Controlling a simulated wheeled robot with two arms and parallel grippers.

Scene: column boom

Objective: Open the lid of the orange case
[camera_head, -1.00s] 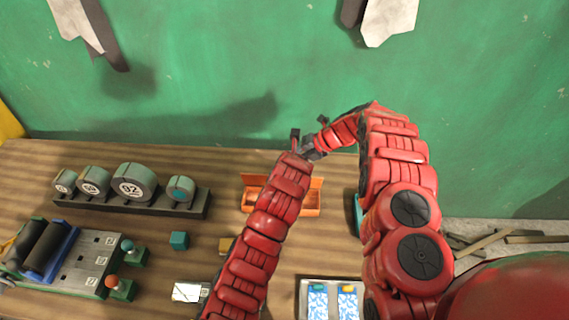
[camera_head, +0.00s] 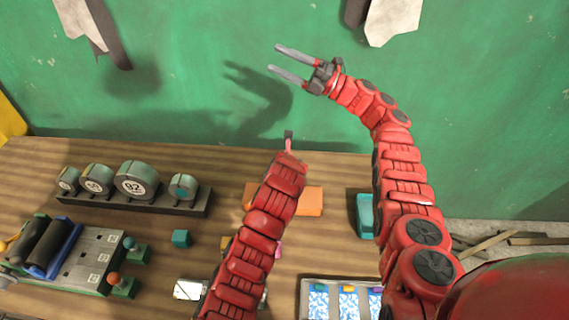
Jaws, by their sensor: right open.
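The orange case (camera_head: 309,201) lies on the wooden table near its back edge. My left forearm hides its middle, and its visible right part looks like a flat orange top with no raised lid. My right gripper (camera_head: 277,59) is open and empty, raised in front of the green wall, above and well apart from the case. My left gripper (camera_head: 288,141) shows only as a small tip past the end of its arm, just above the case in the picture. Its fingers are mostly hidden, so its opening cannot be told.
A teal object (camera_head: 365,215) lies right of the case. A dark rack with several round weights (camera_head: 137,182) stands at left. A small teal block (camera_head: 181,238) and a grey device with levers (camera_head: 85,262) are nearer. A tray with blue-patterned packs (camera_head: 303,292) is at the front.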

